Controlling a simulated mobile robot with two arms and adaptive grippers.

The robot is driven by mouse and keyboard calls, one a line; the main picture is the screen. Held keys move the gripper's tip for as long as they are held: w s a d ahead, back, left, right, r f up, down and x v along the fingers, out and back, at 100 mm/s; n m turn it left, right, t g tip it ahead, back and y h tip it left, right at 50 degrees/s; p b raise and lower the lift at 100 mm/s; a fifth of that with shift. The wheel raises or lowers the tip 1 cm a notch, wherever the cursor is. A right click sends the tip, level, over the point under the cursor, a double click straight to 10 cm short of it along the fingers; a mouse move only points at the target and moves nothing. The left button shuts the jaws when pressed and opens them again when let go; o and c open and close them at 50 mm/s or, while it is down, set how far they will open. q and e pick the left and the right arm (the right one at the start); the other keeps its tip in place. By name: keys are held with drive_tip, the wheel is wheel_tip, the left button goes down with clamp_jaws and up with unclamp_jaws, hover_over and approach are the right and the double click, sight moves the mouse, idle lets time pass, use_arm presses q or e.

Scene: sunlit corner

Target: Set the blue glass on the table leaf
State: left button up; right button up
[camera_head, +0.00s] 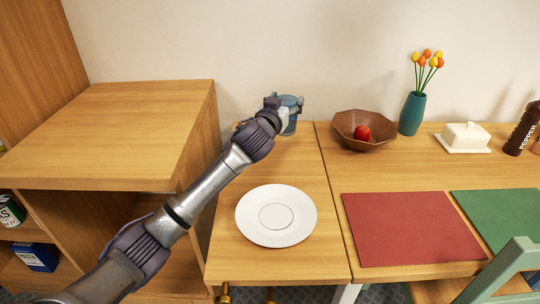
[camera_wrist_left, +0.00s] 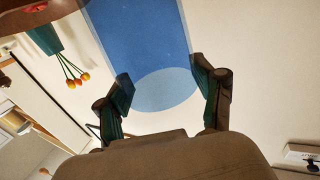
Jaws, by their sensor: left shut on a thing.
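The blue glass (camera_head: 289,127) is at the far end of the table leaf (camera_head: 300,170), near the wall, partly hidden by my left gripper (camera_head: 288,102). The gripper is shut on the glass. In the left wrist view the clear blue glass (camera_wrist_left: 145,45) shows between the two fingers (camera_wrist_left: 163,88). In the head view the glass looks upright over the leaf's back part. I cannot tell whether its base touches the wood. My right gripper is not in view.
A white plate (camera_head: 247,217) lies on the front of the leaf. To the right stand a brown bowl (camera_head: 375,141) with a red apple (camera_head: 362,133), a teal vase (camera_head: 411,115) and a red placemat (camera_head: 409,230). A wooden cabinet (camera_head: 130,125) rises at left.

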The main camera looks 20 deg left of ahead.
use_arm(q)
drive_tip(key=s+a+f, duration=0.1)
drive_tip(key=s+f, duration=0.1)
drive_tip(key=f, duration=0.1)
drive_tip(key=s+a+f+b, duration=0.1)
drive_tip(key=s+f, duration=0.2)
drive_tip(key=s+a+f, duration=0.2)
drive_tip(key=f, duration=0.1)
drive_tip(key=shift+s, duration=0.35)
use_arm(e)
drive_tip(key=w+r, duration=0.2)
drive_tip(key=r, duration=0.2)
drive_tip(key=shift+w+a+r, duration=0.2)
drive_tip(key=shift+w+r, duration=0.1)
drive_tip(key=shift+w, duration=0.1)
use_arm(q)
drive_tip(key=shift+d+f+b, duration=0.1)
drive_tip(key=shift+f+b, duration=0.05)
drive_tip(key=shift+b, duration=0.15)
drive_tip(key=o, duration=1.7)
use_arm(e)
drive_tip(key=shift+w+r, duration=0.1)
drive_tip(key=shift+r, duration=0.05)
